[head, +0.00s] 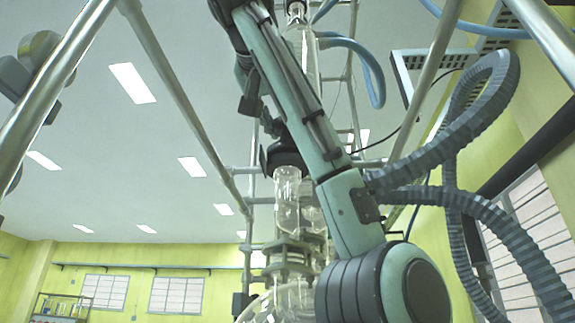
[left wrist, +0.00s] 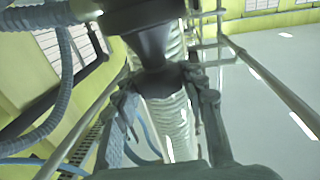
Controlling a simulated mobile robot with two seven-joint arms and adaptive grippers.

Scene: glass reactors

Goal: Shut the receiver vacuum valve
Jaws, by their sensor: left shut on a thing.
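My left gripper (left wrist: 165,92) is shut on a black waisted part, which I take to be the receiver vacuum valve (left wrist: 150,45). In the left wrist view the part runs from a broad dark body at the top through a narrow neck to between the fingers. In the head view the black body (head: 285,157) sits above a clear glass vessel (head: 287,205). My left gripper there (head: 272,125) is just above it, partly hidden behind my own arm link. The valve's setting cannot be read. My right gripper is not in view.
Metal frame poles (head: 180,90) stand around the glassware. A blue hose (head: 365,65) hangs close to the right of my arm. A glass column (head: 303,70) rises behind the arm. A round glass vessel (head: 262,308) is at the bottom. Open room lies to the left.

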